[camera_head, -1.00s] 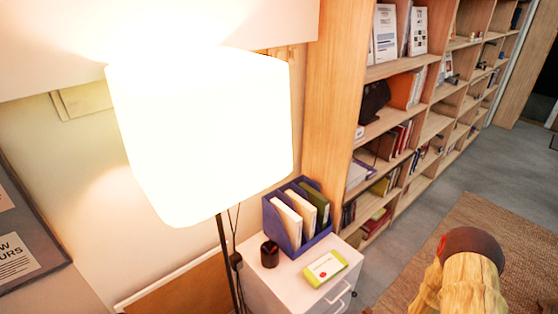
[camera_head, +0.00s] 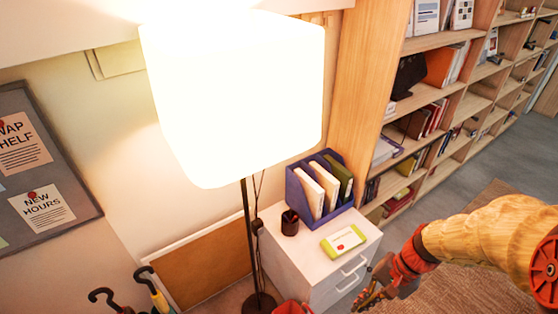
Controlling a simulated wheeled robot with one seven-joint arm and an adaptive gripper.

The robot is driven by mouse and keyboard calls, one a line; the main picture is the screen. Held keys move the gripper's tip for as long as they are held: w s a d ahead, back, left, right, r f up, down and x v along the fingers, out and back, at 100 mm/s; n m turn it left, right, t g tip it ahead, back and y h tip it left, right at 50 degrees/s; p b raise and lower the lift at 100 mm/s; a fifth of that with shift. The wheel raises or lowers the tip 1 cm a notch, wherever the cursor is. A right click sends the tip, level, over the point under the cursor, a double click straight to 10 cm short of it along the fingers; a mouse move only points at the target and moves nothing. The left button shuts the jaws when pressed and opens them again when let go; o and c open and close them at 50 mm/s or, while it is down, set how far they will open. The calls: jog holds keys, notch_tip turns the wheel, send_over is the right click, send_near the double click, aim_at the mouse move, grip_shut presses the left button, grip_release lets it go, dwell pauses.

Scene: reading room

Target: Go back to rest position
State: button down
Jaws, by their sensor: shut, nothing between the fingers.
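My gripper (camera_head: 368,297) is at the lower right of the head view, at the end of my arm, which reaches in from the right edge. It is dark and small in the picture, and its fingers are together with nothing between them. It hangs in front of the white drawer cabinet (camera_head: 290,262), near its right side and below its top. I cannot tell whether it touches the cabinet.
A lit floor lamp (camera_head: 235,100) stands left of the cabinet. The cabinet top bears a blue file holder (camera_head: 296,195), a dark pen cup (camera_head: 290,222) and a green-white box (camera_head: 344,241). Umbrellas (camera_head: 152,285) stand lower left. Bookshelves (camera_head: 455,105) line the right; floor and rug (camera_head: 480,290) lie there.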

jog(key=s+a+r+n+t+h, duration=0.1)
jog(key=r+n+t+h, duration=0.1)
jog(key=r, duration=0.9)
jog(key=s+a+r+n+t+h, duration=0.1)
jog(key=r+n+t, duration=0.3)
jog(key=r, duration=0.7)
jog(key=shift+s+a+r+n+t+h, duration=0.2)
jog(key=shift+s+a+n+t+h, duration=0.15)
jog(key=shift+s+n+h, duration=0.55)
jog(key=shift+w, duration=0.35)
